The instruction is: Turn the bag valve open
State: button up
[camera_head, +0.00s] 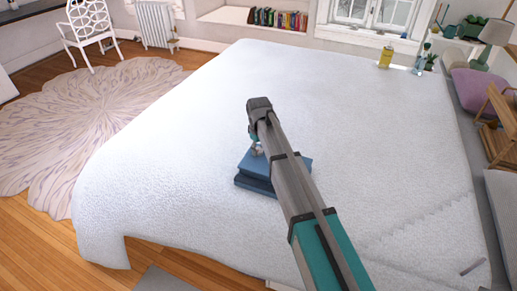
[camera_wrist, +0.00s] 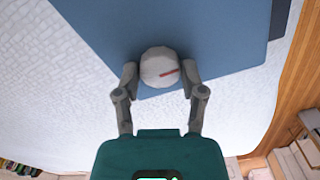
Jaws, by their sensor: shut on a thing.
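The blue bag (camera_head: 270,172) lies flat on the white bed; it looks like stacked blue slabs. It also shows in the wrist view (camera_wrist: 215,30). The valve (camera_wrist: 160,67) is a round pale grey knob with a short red mark near its right side, standing at the bag's edge. My gripper (camera_wrist: 160,78) has one finger on each side of the knob and is shut on it. In the head view my gripper (camera_head: 255,148) is at the bag's left part, and my arm hides some of the bag.
The bed (camera_head: 150,150) is wide and mostly clear around the bag. A yellow bottle (camera_head: 386,56) and a small plant (camera_head: 431,61) stand at its far right. A row of books (camera_head: 278,19) and a white chair (camera_head: 90,22) are farther back.

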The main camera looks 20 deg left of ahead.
jog(key=o, duration=1.1)
jog(key=shift+o, duration=0.2)
jog(key=shift+m, duration=0.3)
